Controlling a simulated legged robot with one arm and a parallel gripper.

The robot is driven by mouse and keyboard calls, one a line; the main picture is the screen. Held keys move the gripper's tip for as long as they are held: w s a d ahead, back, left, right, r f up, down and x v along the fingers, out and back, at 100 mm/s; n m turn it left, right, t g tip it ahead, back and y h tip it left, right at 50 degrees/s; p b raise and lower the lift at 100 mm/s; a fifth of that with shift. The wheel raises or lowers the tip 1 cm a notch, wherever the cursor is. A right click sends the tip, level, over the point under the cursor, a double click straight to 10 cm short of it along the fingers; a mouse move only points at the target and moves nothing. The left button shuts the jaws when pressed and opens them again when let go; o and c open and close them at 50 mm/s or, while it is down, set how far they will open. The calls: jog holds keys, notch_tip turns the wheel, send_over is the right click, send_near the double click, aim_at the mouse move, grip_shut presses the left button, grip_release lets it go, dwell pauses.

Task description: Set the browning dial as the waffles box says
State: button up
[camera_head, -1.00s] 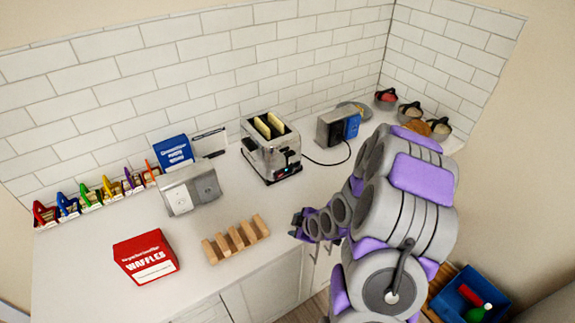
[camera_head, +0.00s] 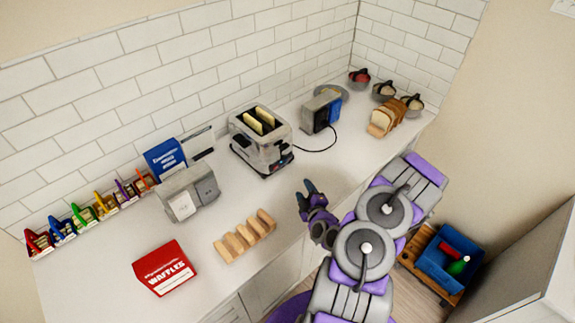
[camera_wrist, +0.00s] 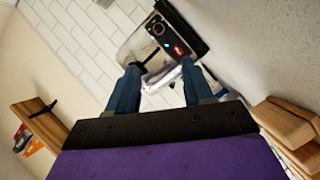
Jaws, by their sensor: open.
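The red waffles box (camera_head: 165,268) lies at the front left of the counter, with white lettering; its finer print is too small to read. The chrome toaster (camera_head: 262,142) stands near the back wall with two bread slices upright in its slots. In the wrist view the toaster (camera_wrist: 150,40) is ahead beyond the fingers, its dark end panel showing a round dark knob (camera_wrist: 158,28), a blue light and a red light. The knob's setting cannot be read. My gripper (camera_head: 307,192) is open and empty at the counter's front edge, apart from the toaster; its blue fingers (camera_wrist: 157,88) are spread.
A corded grey-blue device (camera_head: 320,110) and bread (camera_head: 388,117) are right. Counter before the toaster is clear.

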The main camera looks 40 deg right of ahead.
jog(key=w+d+b, duration=0.1)
jog(key=b, duration=0.1)
jog(key=w+d+f+b, duration=0.1)
jog(key=b, duration=0.1)
jog(key=shift+w+d+f, duration=0.3)
jog(key=shift+w+d, duration=0.1)
jog(key=w+a+b, duration=0.1)
jog(key=b, duration=0.1)
jog(key=shift+w+b, duration=0.1)
jog(key=shift+b, duration=0.3)
jog(key=shift+w+b, duration=0.4)
jog(key=shift+b, duration=0.6)
jog(key=b, duration=0.2)
send_near(290, 162)
jog(key=shift+w+d, duration=0.4)
jog(key=shift+d, duration=0.1)
jog(key=x, duration=0.2)
jog(key=a+b+x, duration=0.1)
jog(key=x, duration=0.2)
jog(key=shift+w, duration=0.2)
jog(key=shift+w+d+f, duration=0.3)
jog(key=shift+w+d, duration=0.45)
jog(key=shift+a, duration=0.2)
